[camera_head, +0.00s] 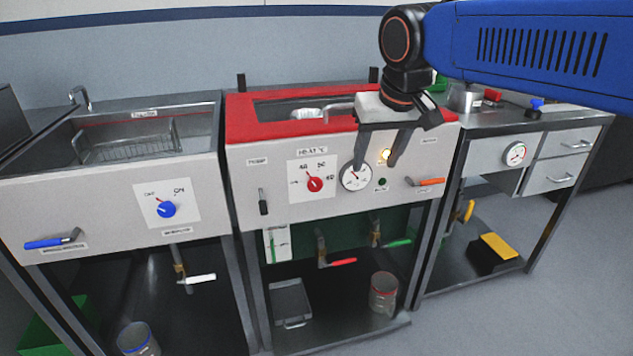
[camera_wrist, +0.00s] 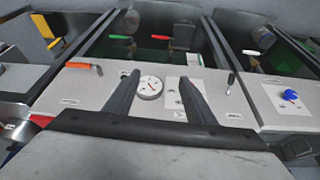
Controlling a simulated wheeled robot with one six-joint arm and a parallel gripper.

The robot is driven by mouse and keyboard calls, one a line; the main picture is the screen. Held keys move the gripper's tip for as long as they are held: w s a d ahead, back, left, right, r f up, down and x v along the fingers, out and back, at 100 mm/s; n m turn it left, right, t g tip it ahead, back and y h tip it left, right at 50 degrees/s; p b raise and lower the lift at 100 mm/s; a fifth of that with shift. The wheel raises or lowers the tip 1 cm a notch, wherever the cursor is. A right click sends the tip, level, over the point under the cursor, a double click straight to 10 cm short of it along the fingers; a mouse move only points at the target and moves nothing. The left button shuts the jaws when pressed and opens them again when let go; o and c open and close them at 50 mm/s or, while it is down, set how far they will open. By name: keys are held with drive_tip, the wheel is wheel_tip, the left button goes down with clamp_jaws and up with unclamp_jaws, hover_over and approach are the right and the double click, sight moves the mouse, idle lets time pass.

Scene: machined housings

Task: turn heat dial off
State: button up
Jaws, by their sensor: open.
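The red heat dial (camera_head: 314,184) sits on a white scale plate under the HEAT label on the middle unit's front panel. Numbers stand above and right of it; its exact pointer setting is too small to tell. In the wrist view my open fingers (camera_wrist: 157,78) straddle the white gauge (camera_wrist: 150,87). There the scale plate (camera_wrist: 174,103) is partly covered by the right finger, and the red knob is hidden.
A blue dial (camera_head: 166,209) is on the left unit. Open floor lies in front.

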approach(316, 182)
drive_tip(key=shift+n, duration=0.4)
drive_tip(key=x, duration=0.9)
drive_tip(key=shift+w+f, duration=0.1)
drive_tip(key=shift+f, duration=0.2)
drive_tip(key=c, duration=1)
